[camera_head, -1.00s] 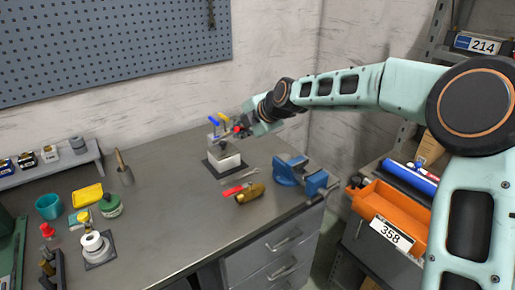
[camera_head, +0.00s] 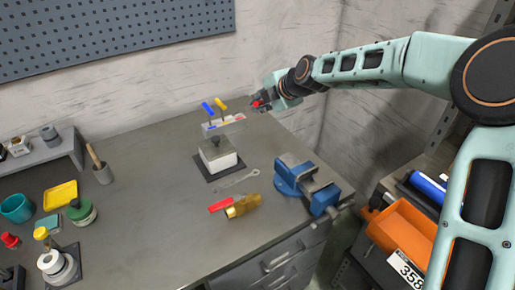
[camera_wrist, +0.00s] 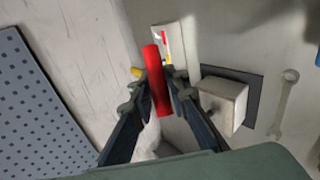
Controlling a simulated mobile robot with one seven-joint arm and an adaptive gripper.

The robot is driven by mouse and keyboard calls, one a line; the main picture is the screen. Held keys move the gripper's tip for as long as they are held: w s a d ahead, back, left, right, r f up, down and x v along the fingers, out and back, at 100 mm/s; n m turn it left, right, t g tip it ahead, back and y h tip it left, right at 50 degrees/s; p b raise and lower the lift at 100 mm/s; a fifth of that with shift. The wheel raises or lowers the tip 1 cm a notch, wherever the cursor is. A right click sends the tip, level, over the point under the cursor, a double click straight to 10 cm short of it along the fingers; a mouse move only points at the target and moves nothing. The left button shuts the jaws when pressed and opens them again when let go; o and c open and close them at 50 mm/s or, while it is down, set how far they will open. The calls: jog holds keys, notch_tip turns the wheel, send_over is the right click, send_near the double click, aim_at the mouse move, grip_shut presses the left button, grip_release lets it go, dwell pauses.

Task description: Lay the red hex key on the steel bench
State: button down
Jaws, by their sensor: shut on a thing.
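The red hex key (camera_wrist: 156,80) is between the fingers of my gripper (camera_wrist: 152,108) in the wrist view, its red handle filling the gap. In the head view my gripper (camera_head: 262,103) is shut on it at the back right, and only a small red part shows. The gripper is to the right of the hex key holder (camera_head: 224,123), which keeps a blue and a yellow key. The held key appears raised above the steel bench (camera_head: 150,200). The rest of the key is hidden.
A white block on a dark pad (camera_head: 219,155) stands below the holder. Small pots and jars fill the left. The bench between is clear.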

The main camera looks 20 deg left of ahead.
notch_tip(320, 180, down, 11)
jog(key=b, duration=0.3)
jog(key=shift+s+a, duration=0.1)
jog(key=shift+s, duration=0.05)
jog(key=shift+f+b, duration=0.85)
jog(key=shift+b, duration=0.25)
jog(key=c, duration=2)
grip_release()
jog(key=shift+c, duration=0.2)
jog(key=p+v, duration=0.1)
jog(key=v, duration=0.7)
